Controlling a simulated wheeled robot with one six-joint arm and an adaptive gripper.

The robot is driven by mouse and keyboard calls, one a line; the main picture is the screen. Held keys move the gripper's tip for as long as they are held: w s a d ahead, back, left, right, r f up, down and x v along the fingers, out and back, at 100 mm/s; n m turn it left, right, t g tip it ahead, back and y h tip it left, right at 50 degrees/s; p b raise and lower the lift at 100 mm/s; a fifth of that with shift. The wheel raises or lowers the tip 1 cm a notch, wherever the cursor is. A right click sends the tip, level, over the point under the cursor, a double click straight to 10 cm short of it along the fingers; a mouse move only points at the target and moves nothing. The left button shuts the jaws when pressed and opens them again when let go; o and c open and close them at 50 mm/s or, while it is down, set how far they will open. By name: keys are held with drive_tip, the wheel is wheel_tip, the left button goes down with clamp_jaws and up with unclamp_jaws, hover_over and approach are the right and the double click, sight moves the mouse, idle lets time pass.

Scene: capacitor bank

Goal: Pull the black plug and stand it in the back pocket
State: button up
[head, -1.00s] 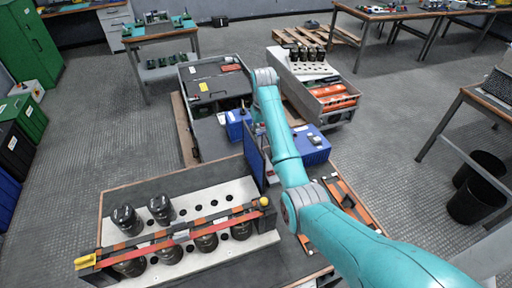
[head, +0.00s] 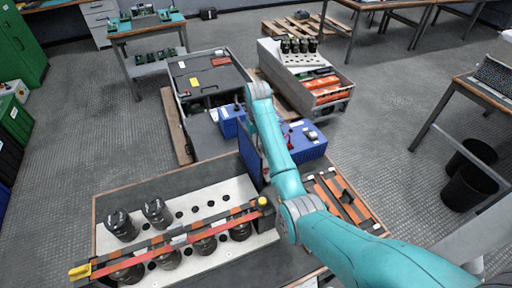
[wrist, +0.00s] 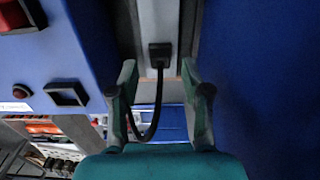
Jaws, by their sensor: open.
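The black plug (wrist: 159,52) sits in a pale grey strip in the wrist view, upper middle. A black cable (wrist: 157,105) leaves its lower side and curves down and left between my fingers. My gripper (wrist: 159,72) is open, one finger on each side of the cable, with the tips a little below the plug in the picture. I cannot tell how far the tips are from it in depth. In the head view my arm reaches to the blue units, and the plug and my fingers are hidden. I cannot make out the back pocket with certainty.
A blue panel (wrist: 45,50) with a red switch (wrist: 20,15) and a dark square frame (wrist: 66,94) stands close on the left. A blue surface (wrist: 260,80) fills the right. In the head view, a bench with black capacitors (head: 121,224) stands in front.

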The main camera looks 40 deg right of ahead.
drive_tip(key=shift+f, duration=1.25)
clamp_jaws()
drive_tip(key=shift+r, duration=0.1)
